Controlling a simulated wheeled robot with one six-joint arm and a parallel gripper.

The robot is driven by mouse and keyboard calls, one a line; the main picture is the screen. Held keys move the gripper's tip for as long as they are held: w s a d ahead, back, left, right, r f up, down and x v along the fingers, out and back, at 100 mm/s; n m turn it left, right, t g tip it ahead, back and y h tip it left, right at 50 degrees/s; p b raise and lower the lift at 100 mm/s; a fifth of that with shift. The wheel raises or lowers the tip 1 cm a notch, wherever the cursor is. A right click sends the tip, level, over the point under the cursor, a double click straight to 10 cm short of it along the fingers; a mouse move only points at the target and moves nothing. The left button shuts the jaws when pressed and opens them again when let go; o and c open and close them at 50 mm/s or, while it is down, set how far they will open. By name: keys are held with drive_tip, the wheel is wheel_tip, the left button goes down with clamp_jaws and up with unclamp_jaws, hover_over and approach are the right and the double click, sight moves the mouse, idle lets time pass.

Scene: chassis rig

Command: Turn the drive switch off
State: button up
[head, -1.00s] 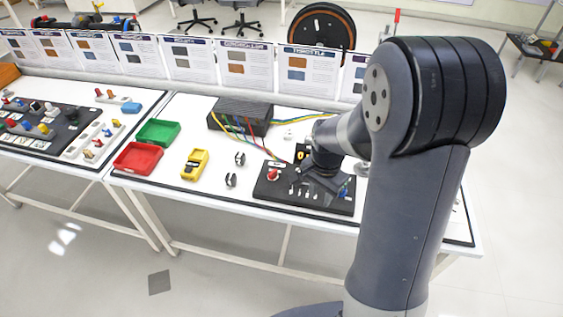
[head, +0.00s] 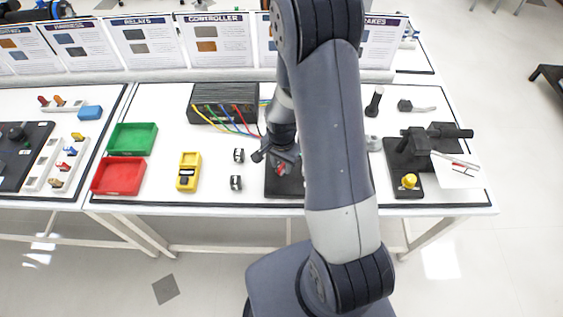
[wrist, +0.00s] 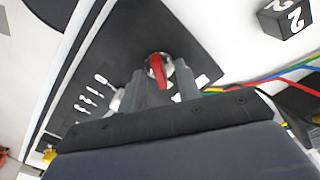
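A black control panel (head: 277,187) lies on the white table, mostly hidden behind my arm in the head view. A red switch knob (head: 282,169) sits at its left end. In the wrist view the red knob (wrist: 159,70) stands on a round silver base, its handle pointing down in the picture. My gripper (head: 279,154) is low over that end of the panel. In the wrist view its fingers (wrist: 161,84) are apart, one on each side of the knob's handle; I cannot tell whether they touch it. Several small toggle switches (wrist: 92,93) show to the left on the panel.
A black controller box (head: 224,101) with coloured wires stands behind the panel. A black pedal-like rig (head: 412,160) is at right.

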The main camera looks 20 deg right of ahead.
drive_tip(key=shift+c, duration=0.3)
clamp_jaws()
drive_tip(key=shift+n, duration=0.3)
drive_tip(key=shift+f+n+b, duration=0.1)
drive_tip(key=shift+n+b, duration=1.05)
drive_tip(key=shift+n, duration=0.05)
drive_tip(key=n+b, duration=0.1)
drive_tip(key=n, duration=0.1)
drive_tip(key=shift+n, duration=0.4)
drive_tip(key=n+b, duration=0.2)
drive_tip(key=n, duration=0.4)
drive_tip(key=shift+b, duration=0.3)
